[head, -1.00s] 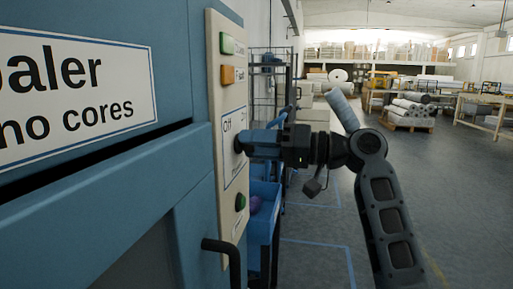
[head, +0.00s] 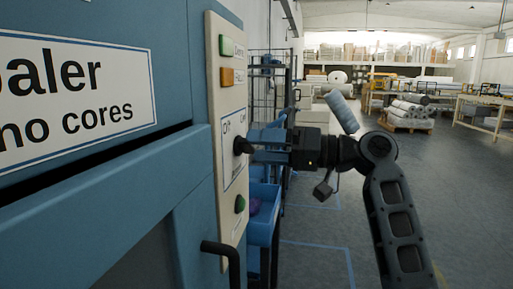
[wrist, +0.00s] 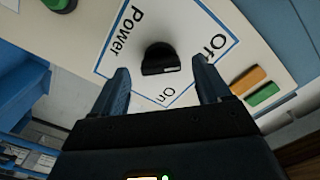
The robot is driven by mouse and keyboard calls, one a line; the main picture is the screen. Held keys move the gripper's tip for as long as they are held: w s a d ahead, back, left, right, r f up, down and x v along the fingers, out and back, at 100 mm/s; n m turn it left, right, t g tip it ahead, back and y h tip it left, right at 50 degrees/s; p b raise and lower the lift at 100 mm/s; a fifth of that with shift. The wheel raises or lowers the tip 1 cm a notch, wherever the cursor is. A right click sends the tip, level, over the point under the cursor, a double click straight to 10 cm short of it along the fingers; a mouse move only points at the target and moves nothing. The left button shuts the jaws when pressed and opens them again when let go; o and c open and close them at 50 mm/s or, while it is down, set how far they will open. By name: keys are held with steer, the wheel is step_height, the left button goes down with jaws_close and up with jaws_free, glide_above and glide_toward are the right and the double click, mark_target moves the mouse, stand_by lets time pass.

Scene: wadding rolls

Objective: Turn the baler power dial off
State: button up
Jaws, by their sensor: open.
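The baler's black power dial (head: 243,146) sticks out of the cream control panel (head: 228,110) on the baler's side. It also shows in the wrist view (wrist: 160,59), inside a blue-edged label reading "Power", "Off" and "On". "Off" is at the dial's upper right there and "On" just below it. I cannot tell for sure which mark the dial points at. My gripper (head: 262,151) is open and empty, just right of the dial in the head view. In the wrist view its two fingers stand either side of the dial, apart from it.
Green (head: 226,46) and orange (head: 227,76) indicators sit above the dial, and a green button (head: 240,204) below. A dark handle (head: 222,250) juts out under the panel. A blue bin (head: 264,205) on a rack stands behind. Open floor lies to the right.

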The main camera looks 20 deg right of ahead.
steer(key=v, duration=0.6)
steer(key=shift+a, duration=0.1)
steer(key=shift+f, duration=0.1)
steer(key=s+a+f+m+t+h+p, duration=0.2)
steer(key=f+m+h, duration=0.1)
steer(key=f, duration=0.6)
steer(key=s+a+f+m+t+h+p, duration=0.2)
steer(key=f+m+h, duration=0.15)
steer(key=f, duration=0.45)
steer(key=s+f+m+h+p, duration=0.2)
steer(key=s+f+h, duration=0.3)
steer(key=s+f, duration=0.6)
steer(key=s+r+n+h+p, duration=0.2)
steer(key=s+r+h+p, duration=0.1)
steer(key=s, duration=1.4)
steer(key=s+a+r+n+p, duration=0.2)
steer(key=s+r+n, duration=0.2)
steer(key=s+r, duration=0.7)
steer(key=s, duration=0.2)
steer(key=shift+s, duration=0.3)
